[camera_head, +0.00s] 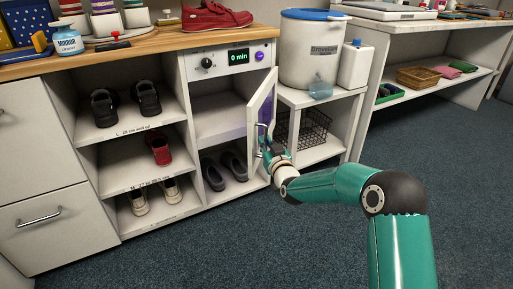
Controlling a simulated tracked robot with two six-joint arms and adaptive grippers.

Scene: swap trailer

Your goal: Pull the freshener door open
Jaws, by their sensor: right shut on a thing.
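The freshener is a white compartment in the cabinet, with a control panel (228,60) above it that has a black knob, a green "0 min" display and a purple button. Its white door (258,99) is hinged on the right and stands swung out, leaving the empty-looking inside (218,118) in view with a purple tint near the door. My right gripper (264,146) is at the door's handle (262,130), near the door's lower part, and shut on it. The fingers are small and partly hidden behind the wrist. My left gripper is not in view.
Shelves left of the freshener hold black shoes (147,98), a red shoe (159,149) and pale shoes (171,190). Dark shoes (234,165) stand below it. A white bucket (311,50) and a wire basket (304,129) are on the right. The carpet (290,235) in front is clear.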

